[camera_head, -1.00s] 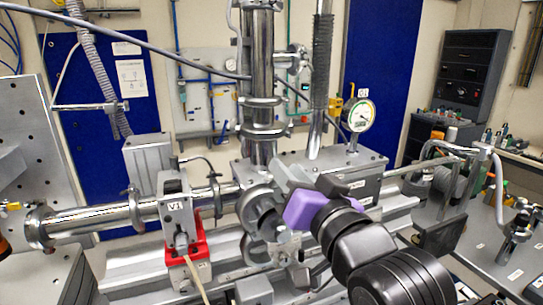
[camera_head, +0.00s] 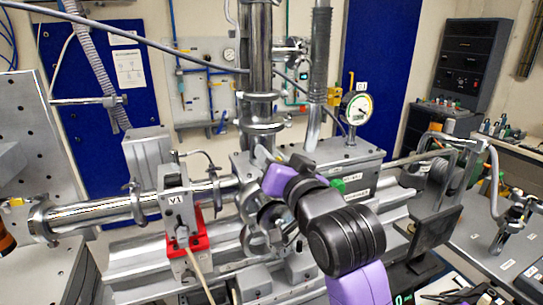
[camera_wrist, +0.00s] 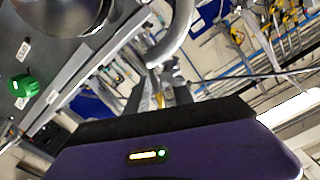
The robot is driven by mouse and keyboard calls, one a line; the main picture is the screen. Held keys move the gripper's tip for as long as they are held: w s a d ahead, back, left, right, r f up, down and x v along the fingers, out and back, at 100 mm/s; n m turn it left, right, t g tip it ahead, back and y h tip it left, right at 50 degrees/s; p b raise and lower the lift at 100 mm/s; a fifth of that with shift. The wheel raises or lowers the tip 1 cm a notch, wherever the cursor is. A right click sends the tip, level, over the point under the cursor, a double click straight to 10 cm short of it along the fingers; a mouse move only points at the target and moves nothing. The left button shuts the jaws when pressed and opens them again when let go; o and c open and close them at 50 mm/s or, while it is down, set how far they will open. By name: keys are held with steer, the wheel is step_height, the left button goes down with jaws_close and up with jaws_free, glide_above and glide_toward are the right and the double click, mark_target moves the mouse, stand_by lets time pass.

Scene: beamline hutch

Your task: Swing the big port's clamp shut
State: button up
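The big port is the steel flange on the chamber front, partly hidden behind my arm in the head view (camera_head: 250,203). In the wrist view a large round metal part (camera_wrist: 68,12) fills the top left, and a curved steel band (camera_wrist: 178,38) runs down beside it; I cannot tell surely whether the band is the clamp. My gripper (camera_wrist: 160,97) points towards the band's lower end. Its two dark fingers stand apart, with nothing clearly held between them. In the head view my purple wrist hides much of the port and clamp.
A valve marked V1 with a red bracket (camera_head: 190,240) is to the left. A round gauge (camera_head: 357,109) stands on the chamber. A vertical steel column (camera_head: 257,70) rises behind my gripper.

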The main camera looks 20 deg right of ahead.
jaws_close()
stand_by(1.4)
